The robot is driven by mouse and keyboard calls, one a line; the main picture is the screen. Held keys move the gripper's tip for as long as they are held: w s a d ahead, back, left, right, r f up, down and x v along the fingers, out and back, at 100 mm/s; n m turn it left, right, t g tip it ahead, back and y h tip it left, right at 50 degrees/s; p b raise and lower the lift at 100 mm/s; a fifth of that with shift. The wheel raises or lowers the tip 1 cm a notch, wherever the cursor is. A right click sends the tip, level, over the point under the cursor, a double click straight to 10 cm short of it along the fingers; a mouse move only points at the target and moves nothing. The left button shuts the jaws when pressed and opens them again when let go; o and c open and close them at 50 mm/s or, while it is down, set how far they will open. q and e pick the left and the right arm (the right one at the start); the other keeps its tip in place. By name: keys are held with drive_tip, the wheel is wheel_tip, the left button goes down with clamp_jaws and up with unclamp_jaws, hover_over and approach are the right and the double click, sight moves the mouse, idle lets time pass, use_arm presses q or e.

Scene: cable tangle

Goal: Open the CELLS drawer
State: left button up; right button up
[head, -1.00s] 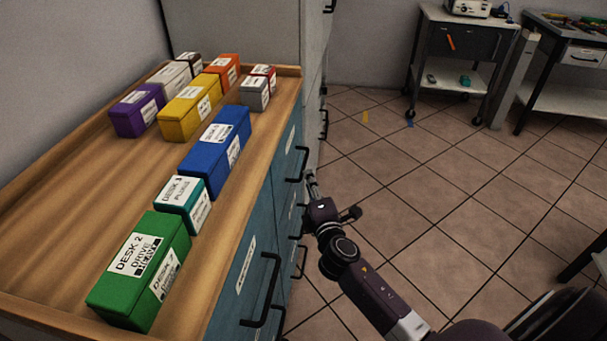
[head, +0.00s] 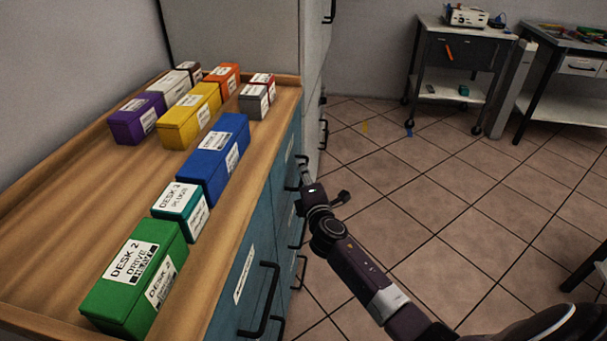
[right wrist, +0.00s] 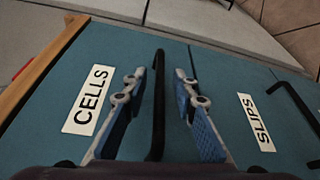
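The CELLS drawer (right wrist: 62,145) has a teal front with a white CELLS label (right wrist: 90,100) and a black bar handle (right wrist: 158,105). The drawer looks closed. My right gripper (right wrist: 160,78) is open, with one finger on each side of this handle; a gap shows between the handle and each finger. In the head view my right gripper (head: 307,182) is at the upper handles of the blue cabinet front, where the arm hides part of the drawers. My left gripper is not in view.
A second drawer labelled SLIPS (right wrist: 257,122) has its own black handle close by. Several coloured labelled boxes, including a blue one (head: 210,160) and a green one (head: 130,290), stand on the wooden top (head: 60,220).

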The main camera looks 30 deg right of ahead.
drive_tip(key=shift+c, duration=0.2)
clamp_jaws()
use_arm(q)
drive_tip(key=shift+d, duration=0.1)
use_arm(e)
drive_tip(key=shift+s, duration=0.1)
